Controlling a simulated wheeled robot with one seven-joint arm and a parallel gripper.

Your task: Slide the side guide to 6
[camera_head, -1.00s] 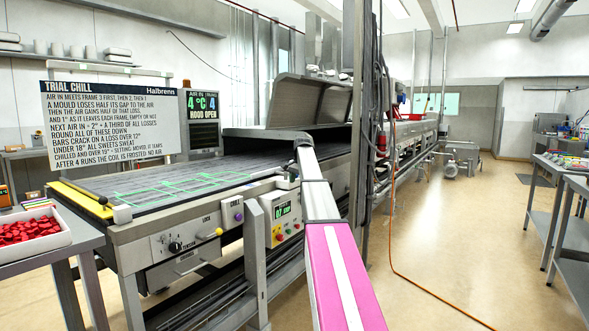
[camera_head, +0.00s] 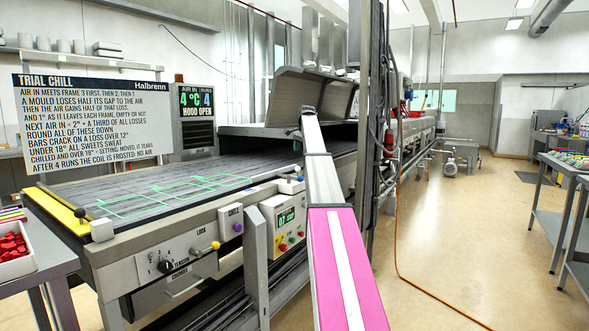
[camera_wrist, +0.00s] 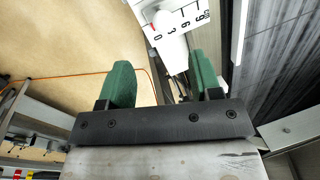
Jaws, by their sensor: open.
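In the wrist view a white plate (camera_wrist: 145,8) carries a scale marked 0, 3, 6 and 9, with a red mark by the 0. A pale rounded knob-like part (camera_wrist: 171,22) sits over the plate beside the numbers; I cannot tell its exact reading. My gripper (camera_wrist: 163,75) has two green fingers, open and apart, with nothing gripped between them. The scale lies just beyond the fingertips. In the head view a small white block (camera_head: 290,186) sits at the belt's near edge, by my arm; I cannot make out the guide clearly there.
The belt table (camera_head: 140,212) has green outlined frames and a yellow bar (camera_head: 58,210) at its left end. The raised hood (camera_head: 315,90) and a metal post (camera_head: 368,110) stand close to my arm. An orange cable (camera_head: 398,240) lies on the open floor at right.

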